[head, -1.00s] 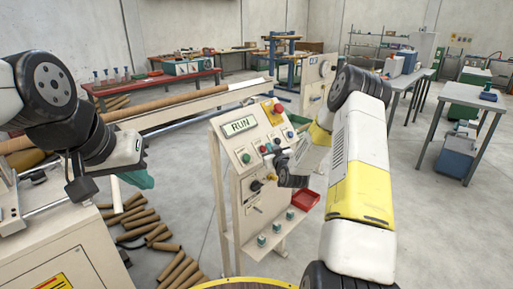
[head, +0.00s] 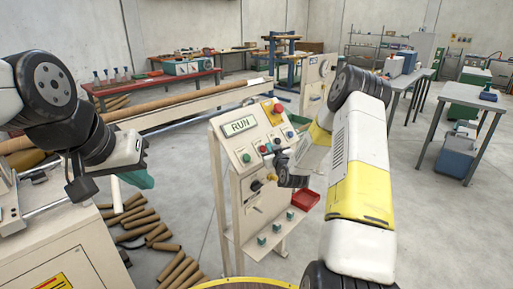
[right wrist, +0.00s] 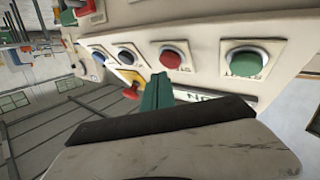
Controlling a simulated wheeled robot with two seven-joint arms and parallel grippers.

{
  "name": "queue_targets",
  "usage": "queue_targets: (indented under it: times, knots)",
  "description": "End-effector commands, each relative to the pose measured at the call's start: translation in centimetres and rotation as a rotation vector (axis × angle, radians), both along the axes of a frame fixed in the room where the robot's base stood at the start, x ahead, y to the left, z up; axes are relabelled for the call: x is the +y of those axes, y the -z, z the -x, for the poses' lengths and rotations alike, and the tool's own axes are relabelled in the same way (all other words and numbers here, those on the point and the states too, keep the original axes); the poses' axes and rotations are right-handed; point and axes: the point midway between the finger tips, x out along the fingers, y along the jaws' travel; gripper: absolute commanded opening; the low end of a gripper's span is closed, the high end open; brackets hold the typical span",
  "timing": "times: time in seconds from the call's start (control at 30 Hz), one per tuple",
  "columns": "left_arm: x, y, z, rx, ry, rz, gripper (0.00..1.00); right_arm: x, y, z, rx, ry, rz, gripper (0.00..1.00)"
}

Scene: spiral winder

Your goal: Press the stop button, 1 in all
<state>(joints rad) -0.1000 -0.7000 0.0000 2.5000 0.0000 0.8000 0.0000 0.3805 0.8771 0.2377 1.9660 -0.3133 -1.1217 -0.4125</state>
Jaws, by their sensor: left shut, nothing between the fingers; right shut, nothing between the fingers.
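The control panel (head: 228,150) carries a display reading RUN (head: 239,126). Below the display, a green button (head: 246,157) and a red button (head: 263,149) sit in a row with a black and a blue one. The red button (right wrist: 171,58) also shows in the right wrist view, between the green button (right wrist: 245,62) and the black button (right wrist: 126,55). My right gripper (right wrist: 157,88) is shut and empty, its green fingertips close to the red button; contact cannot be told. My left gripper (head: 140,180) is shut and empty, away from the panel at left.
A red mushroom button (head: 278,108) on a yellow plate is higher on the panel. A black knob (head: 257,186) is lower down. A red tray (head: 305,199) sits beside the panel. Cardboard tubes (head: 150,232) lie on the floor at left.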

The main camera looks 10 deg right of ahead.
Motion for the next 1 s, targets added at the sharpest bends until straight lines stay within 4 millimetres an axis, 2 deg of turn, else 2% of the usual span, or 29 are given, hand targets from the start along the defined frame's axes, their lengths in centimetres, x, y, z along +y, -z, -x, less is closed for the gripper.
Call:
queue_targets:
  times: [1.0]
  knots:
    - [0.0, 0.0, 0.0, 0.0, 0.0, 0.0, 0.0, 0.44, 0.56, -0.55, 0.0, 0.0, 0.0, 0.0]
